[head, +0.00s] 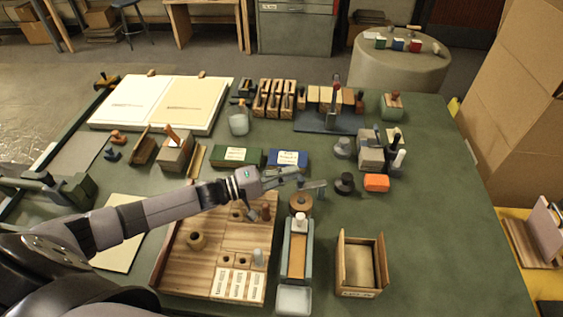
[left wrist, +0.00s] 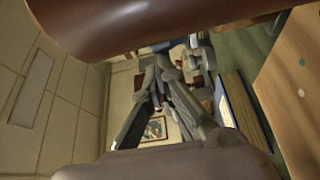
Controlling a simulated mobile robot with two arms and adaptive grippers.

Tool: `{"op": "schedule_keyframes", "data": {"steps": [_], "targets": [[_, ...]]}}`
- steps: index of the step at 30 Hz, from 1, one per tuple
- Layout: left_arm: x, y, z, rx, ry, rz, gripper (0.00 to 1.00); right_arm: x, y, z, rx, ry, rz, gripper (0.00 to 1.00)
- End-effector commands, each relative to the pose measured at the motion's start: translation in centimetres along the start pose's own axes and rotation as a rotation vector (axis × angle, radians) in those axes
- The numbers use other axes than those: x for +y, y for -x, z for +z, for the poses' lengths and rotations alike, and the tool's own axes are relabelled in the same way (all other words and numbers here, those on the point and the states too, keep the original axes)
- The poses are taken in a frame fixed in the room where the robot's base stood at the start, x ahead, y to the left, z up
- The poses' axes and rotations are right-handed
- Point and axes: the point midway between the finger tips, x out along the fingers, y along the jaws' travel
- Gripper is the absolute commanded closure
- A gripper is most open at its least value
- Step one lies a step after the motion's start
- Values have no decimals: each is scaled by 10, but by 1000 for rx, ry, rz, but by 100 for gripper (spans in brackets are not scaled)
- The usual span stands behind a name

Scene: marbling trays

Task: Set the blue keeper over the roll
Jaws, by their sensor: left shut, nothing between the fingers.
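A small dark blue piece (head: 112,154), which may be the blue keeper, lies at the left of the green table, just in front of an orange-brown piece of similar size. I cannot tell for sure which thing is the roll; a round wooden piece (head: 300,204) stands near the middle, behind a narrow tray. My left gripper (head: 297,174) is shut and empty above the table's middle, behind the round wooden piece and far right of the dark blue piece. The left wrist view shows its fingers together (left wrist: 158,72) with nothing between them. My right gripper is not in view.
A wooden board (head: 186,262) with pegs and cards lies under my left arm. A narrow grey tray (head: 284,262) and an open wooden box (head: 341,265) stand right of it. Green and blue boxes (head: 288,158) stand behind the gripper.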

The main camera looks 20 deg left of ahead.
Motion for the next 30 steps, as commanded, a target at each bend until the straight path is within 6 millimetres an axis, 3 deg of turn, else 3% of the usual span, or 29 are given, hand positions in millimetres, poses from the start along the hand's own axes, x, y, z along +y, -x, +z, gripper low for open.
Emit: {"op": "schedule_keyframes", "data": {"steps": [9,19,30], "targets": [[1,5,18,-3,2,-1,100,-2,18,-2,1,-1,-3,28],[-1,10,18,-3,0,-2,100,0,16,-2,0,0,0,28],[-1,67,18,-3,1,-5,100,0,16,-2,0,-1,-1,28]]}}
